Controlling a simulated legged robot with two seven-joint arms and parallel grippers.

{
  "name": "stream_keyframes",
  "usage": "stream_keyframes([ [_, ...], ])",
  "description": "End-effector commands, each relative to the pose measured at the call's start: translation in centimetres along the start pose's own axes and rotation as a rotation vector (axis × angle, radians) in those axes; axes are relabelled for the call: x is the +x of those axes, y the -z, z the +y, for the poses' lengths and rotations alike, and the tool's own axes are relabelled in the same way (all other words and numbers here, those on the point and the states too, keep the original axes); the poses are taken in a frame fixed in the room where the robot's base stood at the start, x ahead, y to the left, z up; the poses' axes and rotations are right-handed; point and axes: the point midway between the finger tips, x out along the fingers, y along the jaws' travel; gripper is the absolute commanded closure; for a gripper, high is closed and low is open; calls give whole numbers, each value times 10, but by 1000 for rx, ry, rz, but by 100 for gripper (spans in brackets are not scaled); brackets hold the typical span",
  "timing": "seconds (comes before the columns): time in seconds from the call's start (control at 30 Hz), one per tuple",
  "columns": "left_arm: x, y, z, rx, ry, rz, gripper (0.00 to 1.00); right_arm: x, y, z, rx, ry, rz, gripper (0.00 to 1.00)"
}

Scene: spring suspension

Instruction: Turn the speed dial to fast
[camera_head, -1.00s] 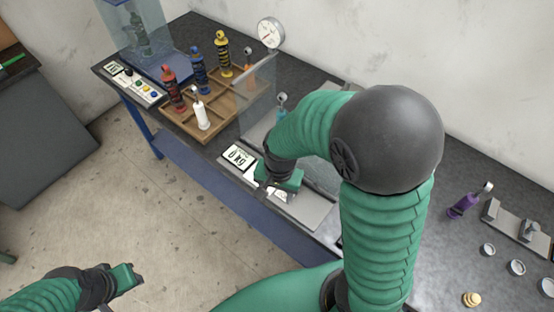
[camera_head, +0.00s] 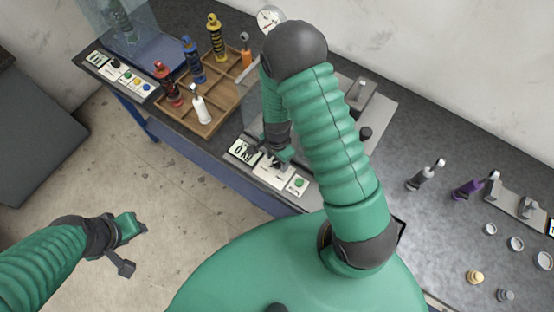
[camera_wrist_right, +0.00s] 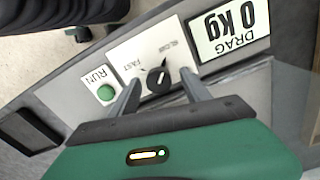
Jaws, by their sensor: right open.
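The speed dial (camera_wrist_right: 158,80) is a black knob on a white plate in the right wrist view. FAST is printed to its left and SLOW above it. The knob has a light mark that looks turned toward SLOW. My right gripper (camera_wrist_right: 161,80) is open, with one finger on each side of the knob; I cannot tell whether they touch it. In the head view my right gripper (camera_head: 279,158) is over the dial's plate (camera_head: 264,170) and hides most of the knob. My left gripper (camera_head: 136,245) looks open and empty, held over the floor at the lower left.
A green RUN button (camera_wrist_right: 106,93) is beside the dial, and a DRAG display (camera_wrist_right: 229,30) reading 0 Kg is on its other side. A wooden tray (camera_head: 222,118) with colored shock absorbers stands farther left. A grey shock (camera_head: 420,178) and a purple shock (camera_head: 468,188) are at right.

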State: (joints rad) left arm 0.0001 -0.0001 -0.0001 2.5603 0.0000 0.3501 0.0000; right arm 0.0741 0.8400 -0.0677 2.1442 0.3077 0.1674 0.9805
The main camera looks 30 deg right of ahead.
Motion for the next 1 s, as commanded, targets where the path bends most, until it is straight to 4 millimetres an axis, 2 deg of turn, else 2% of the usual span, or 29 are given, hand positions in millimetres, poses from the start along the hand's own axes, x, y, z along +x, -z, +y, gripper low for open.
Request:
stream_keyframes([
  [0.1,-1,0,0,0,0,0,64,8,0,1,0,2,0,45],
  [0.33,-1,0,0,0,0,0,64,8,0,1,0,3,1,45],
  [0.77,-1,0,0,0,0,0,64,8,0,0,-1,2,0,100],
  [1.0,0,0,0,0,0,0,64,8,0,0,-10,3,0,100],
])
